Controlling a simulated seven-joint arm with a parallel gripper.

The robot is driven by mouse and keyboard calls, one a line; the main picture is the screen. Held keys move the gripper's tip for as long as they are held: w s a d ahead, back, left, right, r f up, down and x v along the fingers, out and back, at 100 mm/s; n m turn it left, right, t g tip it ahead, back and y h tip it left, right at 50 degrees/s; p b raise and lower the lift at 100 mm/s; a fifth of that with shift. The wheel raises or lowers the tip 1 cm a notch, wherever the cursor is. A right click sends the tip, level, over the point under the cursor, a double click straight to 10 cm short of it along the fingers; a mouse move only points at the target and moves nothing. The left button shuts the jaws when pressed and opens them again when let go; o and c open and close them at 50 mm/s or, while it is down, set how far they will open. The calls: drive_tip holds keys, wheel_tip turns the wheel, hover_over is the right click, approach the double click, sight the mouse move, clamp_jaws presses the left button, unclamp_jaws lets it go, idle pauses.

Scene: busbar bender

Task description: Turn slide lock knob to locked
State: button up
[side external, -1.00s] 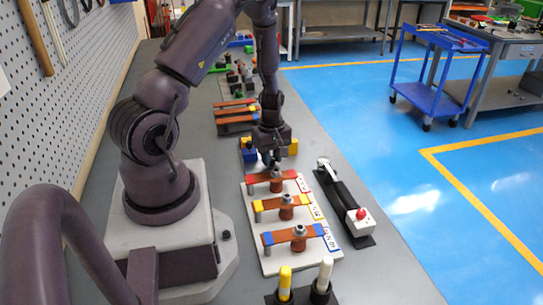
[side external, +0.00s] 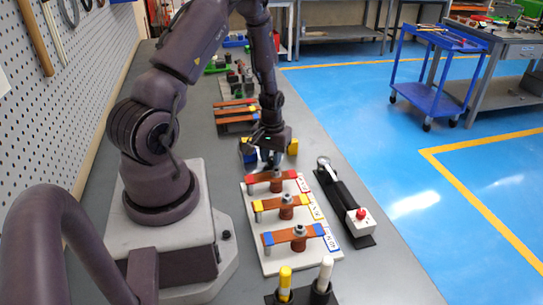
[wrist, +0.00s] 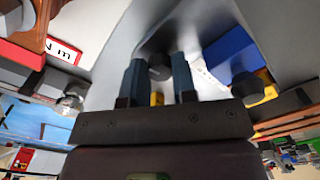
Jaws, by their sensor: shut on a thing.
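The slide lock knob looks to be the dark grey round knob (wrist: 160,66) between my fingertips in the wrist view, with a bit of yellow below it. My gripper (wrist: 158,72) has its two blue-grey fingers on either side of this knob, shut on it. In the side view, my gripper (side external: 269,161) points down just behind the board, by the blue block (side external: 248,153) and a yellow part (side external: 292,147). The hand hides the knob there, so I cannot read its turn or any lock mark.
A white board (side external: 270,222) in front carries copper bars with red, yellow and blue ends. A black lever fixture (side external: 344,203) with a red button stands to its right. Yellow and white-capped posts (side external: 285,283) stand nearest. More copper bars (side external: 236,120) lie behind.

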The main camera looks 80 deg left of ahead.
drive_tip(key=shift+m, duration=0.5)
idle(0.3)
drive_tip(key=o, duration=0.9)
drive_tip(key=shift+r, duration=0.1)
wheel_tip(320, 180, up, 13)
drive_tip(key=shift+f, duration=0.1)
